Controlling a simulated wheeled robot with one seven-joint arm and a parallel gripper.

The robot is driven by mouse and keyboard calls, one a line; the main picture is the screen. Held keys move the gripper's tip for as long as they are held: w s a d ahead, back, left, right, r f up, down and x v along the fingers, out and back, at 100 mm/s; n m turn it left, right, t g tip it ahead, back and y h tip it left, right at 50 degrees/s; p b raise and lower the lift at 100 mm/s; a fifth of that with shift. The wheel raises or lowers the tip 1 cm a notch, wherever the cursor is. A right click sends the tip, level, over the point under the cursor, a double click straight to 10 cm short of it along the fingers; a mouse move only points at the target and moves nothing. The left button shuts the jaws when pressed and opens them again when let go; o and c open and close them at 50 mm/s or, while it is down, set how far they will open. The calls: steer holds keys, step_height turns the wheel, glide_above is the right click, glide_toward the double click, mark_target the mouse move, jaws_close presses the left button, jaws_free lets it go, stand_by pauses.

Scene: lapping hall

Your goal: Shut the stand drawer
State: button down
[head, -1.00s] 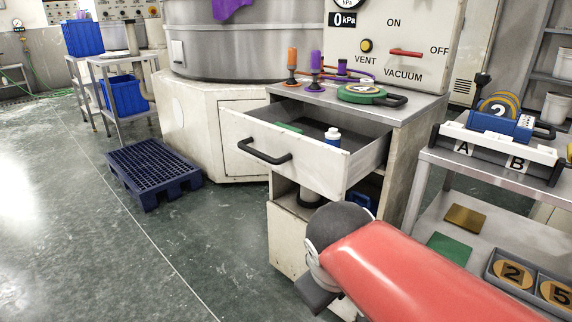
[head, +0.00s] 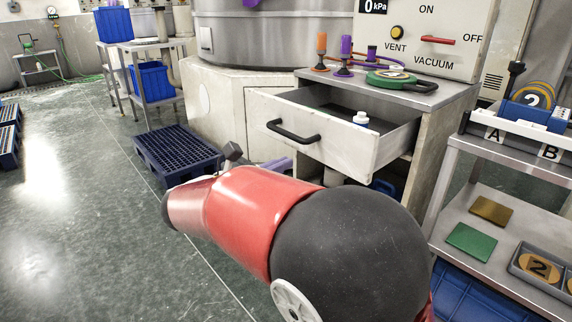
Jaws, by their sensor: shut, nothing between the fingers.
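The stand drawer (head: 345,152) is pulled well out of the stand (head: 431,140) in the head view. Its pale front has a dark bar handle (head: 293,133), and a white-capped bottle (head: 361,119) stands inside. My red arm crosses the foreground, with its black elbow joint covering the lower part of the stand. My gripper (head: 279,164) shows only as a small piece above the red link, mostly hidden behind it. It is shut and looks to be below and in front of the handle, apart from the drawer; its exact distance is unclear.
A green disc with a handle (head: 395,79) and orange and purple pieces are on the stand top. At right is a metal shelf cart (head: 462,193) with plates and a tray. A blue pallet (head: 177,155) lies left of the drawer. The floor at left is open.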

mark_target(327, 145)
steer(key=x, duration=1.1)
steer(key=shift+w+d, duration=0.1)
steer(key=shift+d, duration=0.05)
steer(key=p+x, duration=0.2)
steer(key=x, duration=1.9)
steer(key=shift+p, duration=0.35)
steer(key=shift+w+d+r, duration=0.1)
steer(key=shift+d, duration=0.05)
steer(key=shift+r, duration=0.15)
